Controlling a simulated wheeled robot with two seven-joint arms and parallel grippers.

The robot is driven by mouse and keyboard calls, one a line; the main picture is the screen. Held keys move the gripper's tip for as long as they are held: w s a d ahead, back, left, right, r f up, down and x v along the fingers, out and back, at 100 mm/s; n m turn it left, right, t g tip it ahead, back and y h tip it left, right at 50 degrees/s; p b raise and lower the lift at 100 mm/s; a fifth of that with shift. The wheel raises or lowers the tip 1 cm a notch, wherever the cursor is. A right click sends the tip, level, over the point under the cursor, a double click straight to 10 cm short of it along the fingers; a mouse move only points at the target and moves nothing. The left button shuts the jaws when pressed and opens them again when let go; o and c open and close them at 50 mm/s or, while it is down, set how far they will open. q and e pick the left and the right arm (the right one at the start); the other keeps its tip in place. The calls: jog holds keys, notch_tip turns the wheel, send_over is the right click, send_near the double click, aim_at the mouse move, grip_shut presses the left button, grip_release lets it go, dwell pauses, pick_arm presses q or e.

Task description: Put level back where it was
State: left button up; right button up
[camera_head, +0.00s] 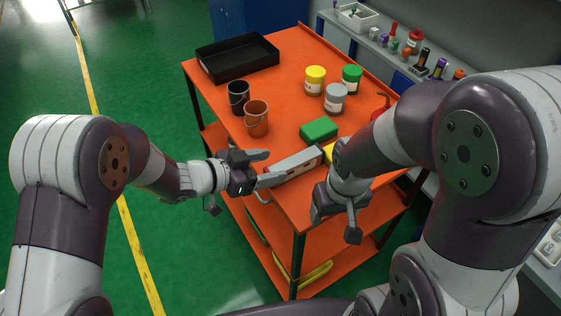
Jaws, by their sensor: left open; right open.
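A grey level (297,162) lies on the orange top of the cart (285,110), near its front edge. My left gripper (270,168) is open at the left end of the level, with its fingers close around or beside that end; I cannot tell whether they touch it. My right gripper (338,207) is open, at the front right corner of the cart, to the right of the level. Its fingers point down and are partly hidden by its own body.
A green block (319,129) and a partly hidden yellow item (329,151) lie behind the level. A copper bucket (256,119), dark bucket (238,97), several cans and a black tray (238,58) stand farther back. A shelf (372,42) with small items runs along the right.

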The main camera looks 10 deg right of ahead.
pick_arm(q)
jog(key=a+n+t+y, duration=0.3)
jog(key=a+n+y, duration=0.65)
jog(key=a, duration=1.25)
jog(key=s+a+n+g+y, duration=0.1)
jog(key=s+n+g, duration=0.1)
jog(key=s, duration=0.4)
jog(key=s+a+f+n+g+y, duration=0.1)
jog(key=s+a+n+g+y, duration=0.1)
jog(key=s+g, duration=0.2)
jog(key=s, duration=0.3)
notch_tip(320, 180, up, 4)
jog(key=p, duration=0.4)
jog(key=shift+s+f, duration=0.1)
jog(key=shift+f, duration=0.05)
